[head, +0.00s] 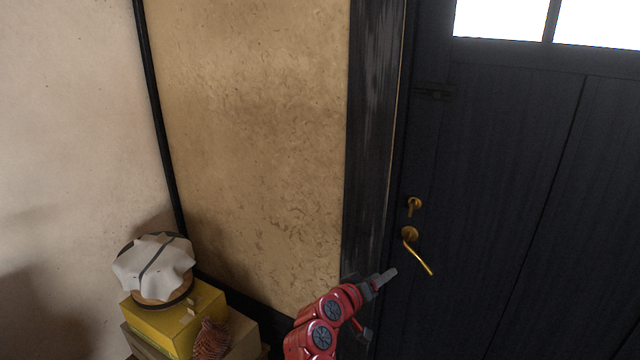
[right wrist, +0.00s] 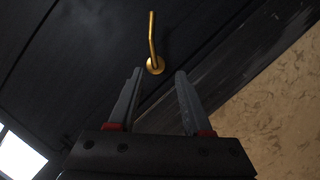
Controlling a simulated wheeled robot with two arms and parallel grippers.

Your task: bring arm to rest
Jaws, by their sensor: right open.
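My right arm (head: 324,322) is red and reaches up from the bottom middle of the head view. Its gripper (head: 388,277) is in front of the dark door, just below and left of the brass handle. In the right wrist view the gripper (right wrist: 158,80) has its two grey fingers apart with nothing between them. The brass door handle (head: 420,257) is apart from the fingers; in the right wrist view the handle (right wrist: 152,40) shows beyond the fingertips. My left gripper is not in either view.
The dark door (head: 500,180) looks closed, with a brass lock piece (head: 414,204) above the handle. A dark post (head: 370,130) stands left of it. At lower left, a cloth-covered round container (head: 158,268) sits on a yellow box (head: 178,318), near a reddish patterned item (head: 211,340).

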